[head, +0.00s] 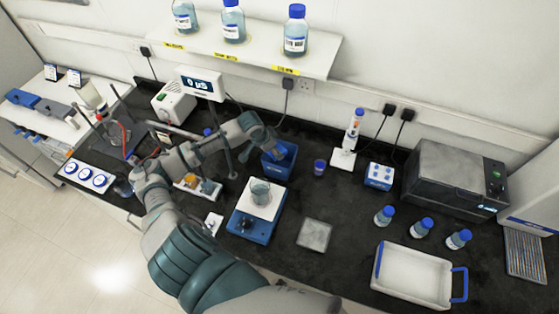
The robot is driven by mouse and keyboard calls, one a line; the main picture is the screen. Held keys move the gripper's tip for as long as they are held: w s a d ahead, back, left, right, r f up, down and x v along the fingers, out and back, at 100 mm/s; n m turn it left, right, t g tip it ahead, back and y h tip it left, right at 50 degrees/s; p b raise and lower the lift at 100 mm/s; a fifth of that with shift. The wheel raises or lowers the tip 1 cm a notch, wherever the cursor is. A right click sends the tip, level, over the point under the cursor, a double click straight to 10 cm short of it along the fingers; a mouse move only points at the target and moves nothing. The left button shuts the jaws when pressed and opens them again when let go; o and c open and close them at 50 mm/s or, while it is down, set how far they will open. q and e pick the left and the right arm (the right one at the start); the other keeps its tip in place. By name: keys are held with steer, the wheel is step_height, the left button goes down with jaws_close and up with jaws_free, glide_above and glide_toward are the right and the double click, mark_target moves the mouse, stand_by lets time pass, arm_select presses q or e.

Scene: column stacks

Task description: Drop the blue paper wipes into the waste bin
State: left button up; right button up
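A small blue open-topped bin (279,170), which looks like the waste bin, stands on the dark bench behind the balance. My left arm reaches in from the lower left, and my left gripper (272,145) is at the bin's opening, over its left rear side. The fingers are small and partly merge with the bin, so I cannot tell whether they are open or shut. A lighter blue patch (281,153) shows inside the bin near the fingertips. It may be the paper wipes, but it is too small to be sure. My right gripper is not in view.
A blue balance (251,226) with a beaker (260,191) stands in front of the bin. A small blue-capped vial (319,167) is right of the bin. A pipette stand (343,158), several bottles and a white tray (414,277) are further right. A display (202,83) stands behind my forearm.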

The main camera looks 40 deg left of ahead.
arm_select(q)
step_height(320, 180, down, 2)
steer(key=shift+w+a+f, duration=0.1)
steer(key=shift+w, duration=0.05)
steer(key=shift+w+a+f, duration=0.1)
steer(key=shift+w+f, duration=0.05)
steer(key=shift+f, duration=0.1)
steer(key=shift+a+f, duration=0.1)
steer(key=shift+f, duration=0.05)
steer(key=o, duration=1.3)
steer(key=shift+d, duration=0.2)
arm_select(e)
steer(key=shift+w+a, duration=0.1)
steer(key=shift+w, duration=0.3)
